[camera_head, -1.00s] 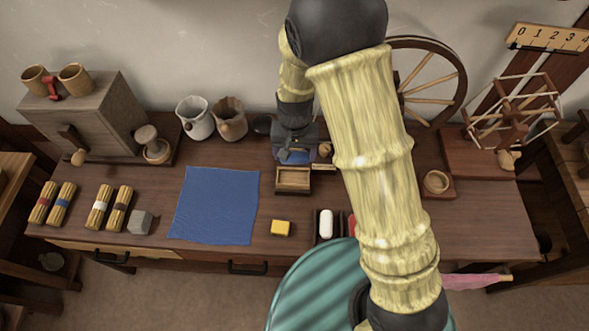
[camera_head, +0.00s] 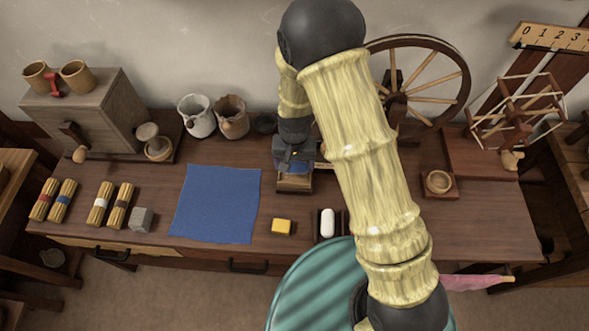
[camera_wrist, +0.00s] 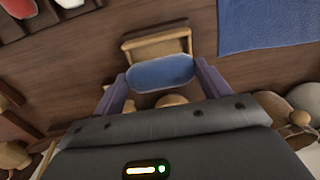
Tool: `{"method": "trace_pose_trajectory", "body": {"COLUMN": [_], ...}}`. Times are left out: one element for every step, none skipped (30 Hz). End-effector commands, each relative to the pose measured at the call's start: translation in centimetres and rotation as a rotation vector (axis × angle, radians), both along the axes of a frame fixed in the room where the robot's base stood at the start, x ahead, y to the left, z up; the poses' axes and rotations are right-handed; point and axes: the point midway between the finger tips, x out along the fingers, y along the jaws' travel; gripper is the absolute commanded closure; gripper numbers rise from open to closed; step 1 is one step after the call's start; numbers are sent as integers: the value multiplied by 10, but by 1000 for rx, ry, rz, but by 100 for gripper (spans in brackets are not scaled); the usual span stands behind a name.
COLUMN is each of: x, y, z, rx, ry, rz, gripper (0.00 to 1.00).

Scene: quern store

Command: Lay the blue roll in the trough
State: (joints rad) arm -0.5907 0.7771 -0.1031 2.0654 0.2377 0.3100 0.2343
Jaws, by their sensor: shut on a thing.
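The blue roll (camera_wrist: 162,72) is held between the two fingers of my gripper (camera_wrist: 160,78) in the wrist view. Its smooth oval top faces the camera. In the head view a little of its blue shows under my gripper (camera_head: 294,156). The trough (camera_wrist: 157,45) is a small open wooden box just beyond the roll in the wrist view. In the head view the trough (camera_head: 293,188) lies directly below my gripper, which hides its back part. The roll covers the trough's near side in the wrist view, and I cannot tell whether they touch.
A blue cloth (camera_head: 216,205) lies left of the trough. A yellow block (camera_head: 281,227) and a white roll (camera_head: 327,223) in a dark holder are near the front edge. A spinning wheel (camera_head: 420,85) stands behind my arm. A small bowl (camera_head: 438,182) sits to the right.

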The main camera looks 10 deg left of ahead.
Motion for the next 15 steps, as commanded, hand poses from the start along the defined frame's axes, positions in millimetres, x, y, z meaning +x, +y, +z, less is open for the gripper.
{"method": "trace_pose_trajectory", "body": {"x": [0, 0, 0, 0, 0, 0, 0, -1, -1, -1, -1, -1, 0, 0, 0], "y": [0, 0, 0, 0, 0, 0, 0, 0, -1, -1, -1, 0, 0, 0, 0], "z": [0, 0, 0, 0, -1, -3, -6, -9, -15, -20, -24, -30, -33, -35, -37], "rx": [0, 0, 0, 0, 0, -1, -1, -1, -2, -2, -2, -2, -2, -1, -1], "ry": [0, 0, 0, 0, 0, 1, 2, 3, 4, 3, 4, 3, 3, 1, 1], "rz": [0, 0, 0, 1, 0, 0, 0, 0, 0, 0, 0, 1, 1, 1, 1], "gripper": [50, 50, 50, 50, 50, 50, 50, 50, 50, 50, 50, 50, 50, 50, 50]}}
